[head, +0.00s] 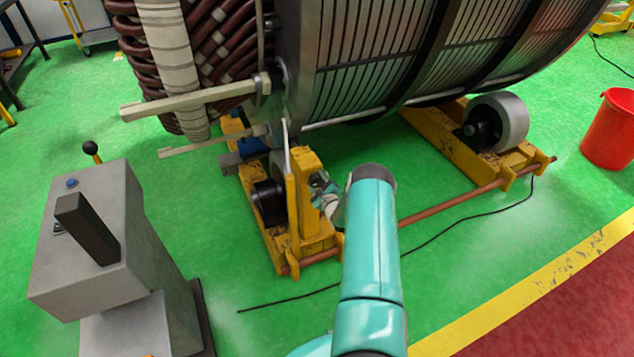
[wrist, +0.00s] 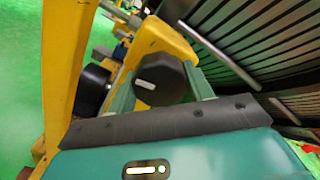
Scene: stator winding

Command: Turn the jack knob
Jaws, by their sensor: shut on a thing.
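The jack knob (wrist: 158,82) is a dark, faceted knob with a small white mark, on the yellow jack stand (wrist: 165,40) in the wrist view. My gripper (wrist: 163,84) has one teal finger on each side of the knob and is shut on it. In the head view my gripper (head: 326,192) is at the right side of the yellow stand (head: 303,200), just below the big cylinder. My teal arm partly blocks that spot, and the knob itself cannot be made out there.
The large stator (head: 370,60) lies above on yellow roller supports (head: 445,130). A rusty rod (head: 450,207) and a black cable (head: 450,232) cross the green floor. A grey control box (head: 105,240) stands left. A red bucket (head: 610,130) stands far right.

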